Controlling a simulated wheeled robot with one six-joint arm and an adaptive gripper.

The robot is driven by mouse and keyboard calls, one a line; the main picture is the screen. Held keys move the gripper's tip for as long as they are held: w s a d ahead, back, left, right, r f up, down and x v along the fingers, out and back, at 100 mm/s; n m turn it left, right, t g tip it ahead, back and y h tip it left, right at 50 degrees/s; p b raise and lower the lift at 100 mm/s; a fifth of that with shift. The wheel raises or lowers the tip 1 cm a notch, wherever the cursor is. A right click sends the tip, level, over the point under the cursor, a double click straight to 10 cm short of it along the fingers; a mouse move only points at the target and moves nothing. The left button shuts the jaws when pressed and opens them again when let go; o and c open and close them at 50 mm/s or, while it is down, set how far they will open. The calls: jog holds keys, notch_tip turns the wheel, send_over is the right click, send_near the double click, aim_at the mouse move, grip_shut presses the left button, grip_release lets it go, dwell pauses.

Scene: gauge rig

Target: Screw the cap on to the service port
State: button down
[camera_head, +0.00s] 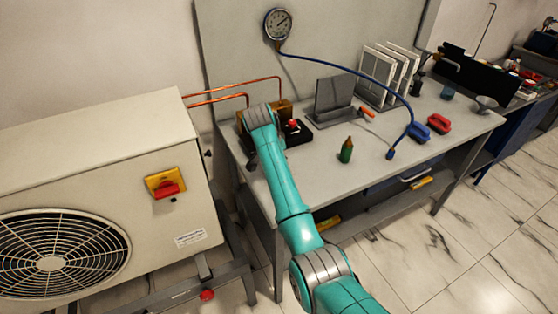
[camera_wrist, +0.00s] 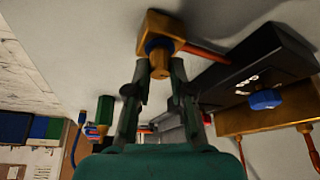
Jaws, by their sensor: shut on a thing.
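In the wrist view my gripper (camera_wrist: 159,72) has its two dark fingers on either side of a small round brass-coloured piece with a blue collar. This looks like the cap (camera_wrist: 160,46) on the service port, but I cannot tell cap from port stub clearly. The piece lies against a brass block (camera_wrist: 176,25) with a copper pipe leaving it. The fingertips are close to the block. In the head view my arm reaches to the left end of the bench, and my wrist hides the cap and port.
A black box (camera_head: 297,134) with a red knob stands just right of my wrist. The outdoor unit (camera_head: 100,170) stands left. The bench front (camera_head: 315,180) is clear.

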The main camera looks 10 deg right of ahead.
jog(key=m, duration=0.1)
jog(key=m+g, duration=0.1)
jog(key=m, duration=0.1)
jog(key=shift+d+h, duration=0.25)
jog(key=shift+h, duration=0.15)
jog(key=shift+s+f+m+g, duration=0.15)
jog(key=shift+m+g, duration=0.55)
jog(key=shift+m, duration=0.8)
jog(key=c, duration=1.2)
grip_release()
jog(key=shift+d, duration=0.1)
jog(key=o, duration=0.6)
jog(key=shift+a, duration=0.2)
jog(key=v, duration=1.2)
jog(key=shift+s+a, duration=0.1)
jog(key=shift+a, duration=0.05)
